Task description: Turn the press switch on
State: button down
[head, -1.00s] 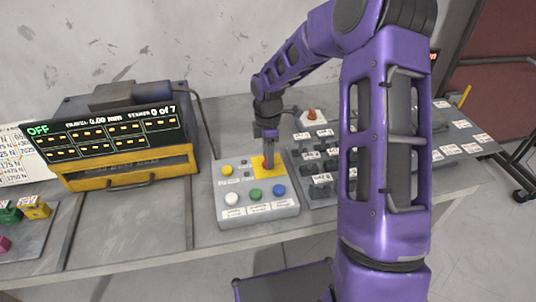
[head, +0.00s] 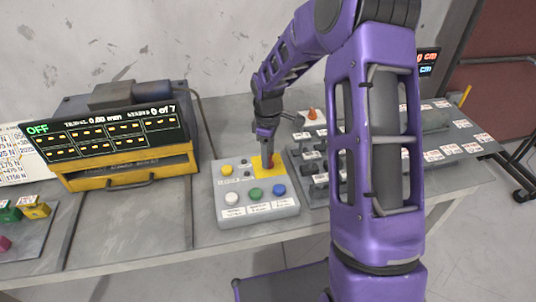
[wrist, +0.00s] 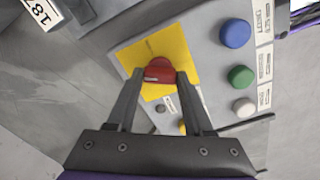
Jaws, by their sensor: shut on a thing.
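The press switch is a red knob (wrist: 160,71) on a yellow plate (wrist: 152,46) at the back right of a grey control box (head: 228,207). In the wrist view my gripper (wrist: 159,77) is shut on the red knob, one finger on each side. In the head view my gripper (head: 267,157) points down at the yellow plate (head: 275,171) and mostly hides the knob. The display (head: 110,136) at the left reads OFF in green, with 0 of 7 at its right end.
White (head: 232,198), green (head: 255,194), blue (head: 279,190) and yellow (head: 227,170) buttons sit close to my gripper on the box. A rack of dark labelled parts (head: 307,157) stands just right of it. The bench left of the box is clear.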

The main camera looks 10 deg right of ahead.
jog(key=m, duration=0.6)
jog(key=shift+b, duration=0.35)
jog(key=m, duration=0.5)
jog(key=shift+m, duration=0.4)
jog(key=shift+c, duration=1.4)
grip_release()
notch_tip(320, 180, up, 18)
jog(key=p, duration=0.1)
jog(key=shift+f, duration=0.25)
